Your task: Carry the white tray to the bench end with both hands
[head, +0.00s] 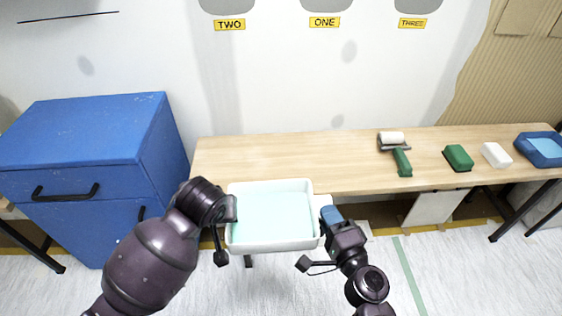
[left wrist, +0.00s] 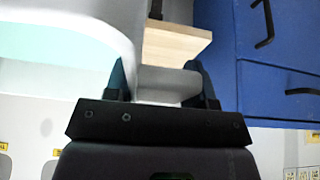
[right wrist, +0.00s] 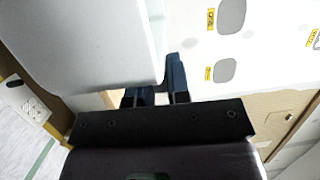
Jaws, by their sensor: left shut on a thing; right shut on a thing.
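The white tray (head: 271,245) with a pale aqua inside is held level in front of the bench (head: 270,153), at its left part. My left gripper (head: 231,208) is shut on the tray's left side; in the left wrist view its fingers (left wrist: 160,85) are around a white tab of the tray. My right gripper (head: 325,208) is shut on the tray's right side; in the right wrist view its fingers (right wrist: 158,90) are at the tray's edge (right wrist: 90,50). The tray looks empty of objects, apart from the aqua content. Its far edge overlaps the bench's front edge in the head view.
A blue cabinet (head: 80,135) stands left of the bench. On the bench's right half lie a roller with green handle (head: 402,162), a green block (head: 458,157), a white block (head: 496,155) and a blue tray (head: 541,148). The bench's left half is clear.

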